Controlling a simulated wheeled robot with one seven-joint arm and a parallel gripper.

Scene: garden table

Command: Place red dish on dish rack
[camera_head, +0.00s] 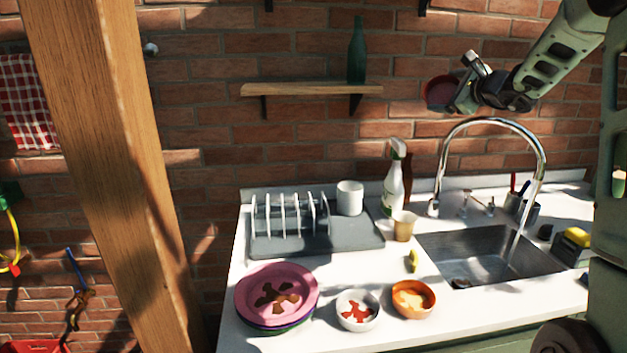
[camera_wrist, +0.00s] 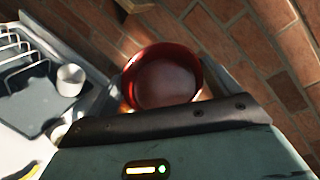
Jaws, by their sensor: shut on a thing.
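My gripper (camera_head: 464,88) is raised in front of the brick wall, above and left of the faucet. It is shut on the red dish (camera_head: 440,92), a round, deep bowl shape. In the wrist view the red dish (camera_wrist: 163,78) shows beyond the dark gripper edge; its grip point is hidden there. The dish rack (camera_head: 315,236) stands at the back left of the counter, with white upright prongs on a dark grey tray. It also shows at the left of the wrist view (camera_wrist: 30,104). A white cup (camera_head: 350,198) stands at the rack's back right.
A spray bottle (camera_head: 393,182) and a tan cup (camera_head: 404,226) stand right of the rack. The faucet (camera_head: 490,124) arches over the sink (camera_head: 482,262). Pink stacked plates (camera_head: 256,286), a white bowl (camera_head: 343,314) and an orange bowl (camera_head: 430,304) are in front. A wooden shelf (camera_head: 310,90) holds a green bottle (camera_head: 357,55).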

